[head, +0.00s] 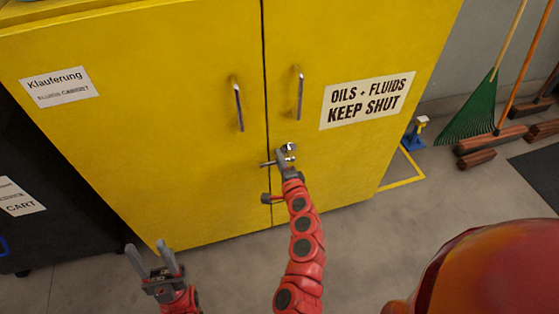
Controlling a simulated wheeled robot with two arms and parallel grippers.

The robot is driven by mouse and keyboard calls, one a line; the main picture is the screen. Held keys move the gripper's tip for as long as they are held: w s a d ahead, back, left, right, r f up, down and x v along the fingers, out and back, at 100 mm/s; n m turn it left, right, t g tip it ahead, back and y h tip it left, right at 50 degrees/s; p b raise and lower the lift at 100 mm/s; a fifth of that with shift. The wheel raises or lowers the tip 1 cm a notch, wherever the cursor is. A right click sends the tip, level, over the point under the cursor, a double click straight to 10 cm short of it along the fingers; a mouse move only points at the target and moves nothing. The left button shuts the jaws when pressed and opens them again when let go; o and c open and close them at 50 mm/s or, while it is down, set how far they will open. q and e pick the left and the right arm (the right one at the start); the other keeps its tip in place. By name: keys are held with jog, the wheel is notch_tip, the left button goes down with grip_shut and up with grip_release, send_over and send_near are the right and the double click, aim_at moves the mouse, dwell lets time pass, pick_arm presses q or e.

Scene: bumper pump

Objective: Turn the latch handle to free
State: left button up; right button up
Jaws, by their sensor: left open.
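A yellow two-door cabinet (180,95) fills the middle of the head view, with a dark seam between its doors. A small dark bar, likely the latch handle (267,164), shows at the seam below the two pull handles. The rest of it is hidden behind my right gripper (286,152), which is at the latch on the right door's side. I cannot tell whether its fingers touch or close on the handle. My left gripper (153,258) is open and empty, low in front of the left door, fingers pointing up and apart.
Vertical pull handles sit on the left door (238,106) and right door (299,95). A black cart (50,205) stands to the left. Brooms (474,118) and a small blue object (414,138) are to the right. Grey floor (370,245) is open in front.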

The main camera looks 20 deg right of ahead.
jog(key=shift+o, duration=1)
jog(key=shift+s, duration=0.1)
jog(key=s+r, duration=0.3)
jog(key=s, duration=1.4)
jog(key=shift+d+r+p, duration=0.15)
jog(key=shift+d+p, duration=0.15)
jog(key=shift+p, duration=0.05)
jog(key=shift+w, duration=0.1)
